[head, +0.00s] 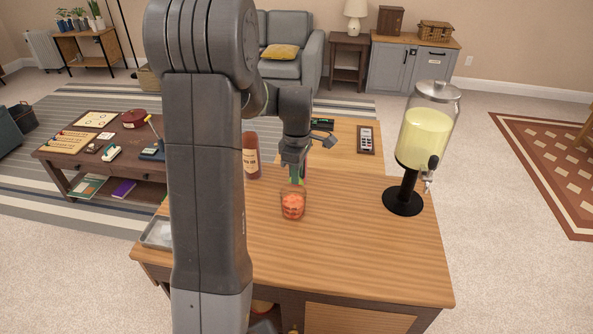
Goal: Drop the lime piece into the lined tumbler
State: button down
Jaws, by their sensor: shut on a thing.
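The tumbler (293,207) stands upright on the wooden counter in the head view, a small clear glass with an orange-red lower part. Whether that colour is its pattern or its contents I cannot tell. My gripper (297,179) points down right above the tumbler's mouth, with its fingers shut on the lime piece. The lime piece (298,183) shows as a small bit of green between the fingertips, close to the rim. Whether it is above or just inside the rim is too small to tell.
A reddish-brown bottle (251,157) with a pale label stands just behind and left of the tumbler. A drink dispenser (425,135) with yellow liquid stands at the right. A metal tray (157,234) lies at the left edge. The counter's front and right middle are clear.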

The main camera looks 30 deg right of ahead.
notch_tip(320, 180, down, 3)
jog(key=shift+r+b, duration=0.2)
jog(key=shift+b, duration=0.45)
jog(key=c, duration=1.3)
grip_release()
notch_tip(320, 180, up, 14)
jog(key=shift+f, duration=0.1)
